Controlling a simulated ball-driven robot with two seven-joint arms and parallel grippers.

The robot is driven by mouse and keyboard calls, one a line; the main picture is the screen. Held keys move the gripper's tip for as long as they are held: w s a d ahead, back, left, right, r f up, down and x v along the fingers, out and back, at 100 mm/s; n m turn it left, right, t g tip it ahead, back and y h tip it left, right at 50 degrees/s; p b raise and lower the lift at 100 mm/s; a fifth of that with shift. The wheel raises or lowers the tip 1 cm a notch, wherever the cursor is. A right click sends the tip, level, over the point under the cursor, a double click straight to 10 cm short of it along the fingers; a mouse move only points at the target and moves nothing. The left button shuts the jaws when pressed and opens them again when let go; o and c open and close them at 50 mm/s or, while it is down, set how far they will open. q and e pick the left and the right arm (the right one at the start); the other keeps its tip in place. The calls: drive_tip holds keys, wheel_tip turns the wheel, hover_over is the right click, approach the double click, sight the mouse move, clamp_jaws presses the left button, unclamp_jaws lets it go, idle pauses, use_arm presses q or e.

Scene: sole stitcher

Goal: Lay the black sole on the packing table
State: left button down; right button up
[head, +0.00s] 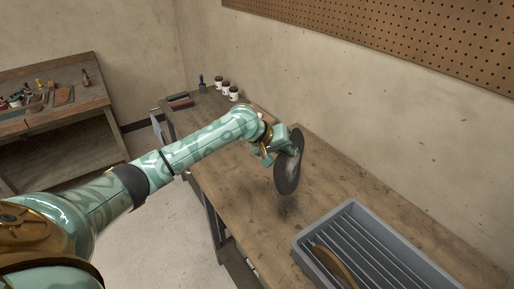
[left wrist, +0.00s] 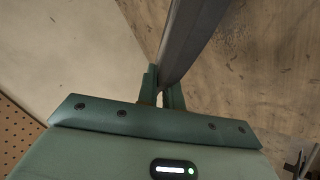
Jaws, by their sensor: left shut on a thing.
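The black sole (head: 289,163) is held upright on its edge by my left gripper (head: 272,148), which is shut on it. In the left wrist view the sole (left wrist: 184,40) stands between the two green fingers (left wrist: 164,88). In the head view the sole hangs over the wooden table (head: 232,186), with a dark shadow below its lower end. It looks to be a little above the table top, though the exact gap is hard to tell. My right gripper is not in view.
A grey slotted rack (head: 300,243) with a brown sole (head: 334,265) stands at the table's near right. Small jars (head: 234,93) and a dark red box (head: 180,101) are at the far end. A second bench (head: 60,117) with tools stands at left. The table's middle is clear.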

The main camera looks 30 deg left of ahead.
use_arm(q)
drive_tip(key=w+a+f+n+t, duration=0.1)
drive_tip(key=a+f+n+t, duration=0.15)
drive_tip(key=a+f, duration=0.45)
drive_tip(key=shift+n, duration=0.35)
drive_tip(key=f+b, duration=0.2)
drive_tip(key=a+f+b, duration=0.1)
drive_tip(key=f+b, duration=0.2)
drive_tip(key=a+f+b, duration=0.1)
drive_tip(key=f+b, duration=0.2)
drive_tip(key=shift+w+a+f, duration=0.25)
drive_tip(key=shift+f+b, duration=0.45)
drive_tip(key=shift+f, duration=0.25)
drive_tip(key=c, duration=1.1)
unclamp_jaws()
drive_tip(key=shift+o, duration=0.2)
